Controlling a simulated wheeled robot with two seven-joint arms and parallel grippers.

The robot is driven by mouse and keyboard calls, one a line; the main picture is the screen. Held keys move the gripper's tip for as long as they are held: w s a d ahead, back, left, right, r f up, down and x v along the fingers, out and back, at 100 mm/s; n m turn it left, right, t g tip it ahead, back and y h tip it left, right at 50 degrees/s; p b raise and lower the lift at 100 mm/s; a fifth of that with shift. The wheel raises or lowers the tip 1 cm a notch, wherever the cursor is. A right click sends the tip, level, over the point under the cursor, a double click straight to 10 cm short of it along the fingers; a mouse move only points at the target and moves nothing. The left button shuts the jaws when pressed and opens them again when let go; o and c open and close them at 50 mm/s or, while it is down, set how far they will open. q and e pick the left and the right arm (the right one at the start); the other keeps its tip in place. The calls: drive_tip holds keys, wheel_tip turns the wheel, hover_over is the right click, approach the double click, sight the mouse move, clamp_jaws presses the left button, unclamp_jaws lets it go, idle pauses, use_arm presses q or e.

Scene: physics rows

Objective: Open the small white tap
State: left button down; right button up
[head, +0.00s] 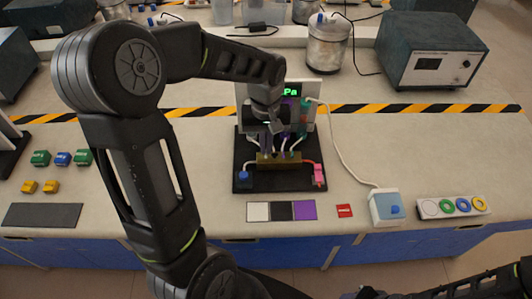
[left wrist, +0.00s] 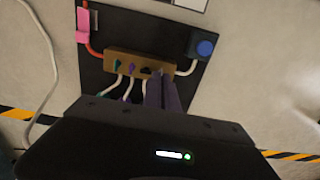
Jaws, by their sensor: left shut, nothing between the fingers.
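A brass manifold block (head: 280,160) sits on a black board (head: 243,150); the block also shows in the left wrist view (left wrist: 122,60). I cannot clearly make out the white tap; my fingers cover the block's end near the blue knob. My left gripper (left wrist: 162,82) is shut and empty, its fingertips at that end of the block. Whether they touch a tap I cannot tell. My right gripper is out of view.
A blue knob (left wrist: 205,48) and a pink clip (left wrist: 83,22) flank the block. A panel with a green readout (head: 291,91) stands behind. A white-and-blue box (head: 386,207) on a cable lies at right, beside a strip of coloured rings (head: 453,206). Small coloured blocks (head: 62,158) lie at left.

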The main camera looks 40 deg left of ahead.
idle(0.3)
use_arm(q)
drive_tip(key=n+b, duration=0.1)
drive_tip(key=n, duration=0.3)
drive_tip(key=shift+n, duration=1.5)
drive_tip(key=n, duration=0.3)
drive_tip(key=shift+b, duration=0.3)
drive_tip(key=n, duration=0.4)
drive_tip(key=shift+n, duration=0.8)
drive_tip(key=n, duration=0.5)
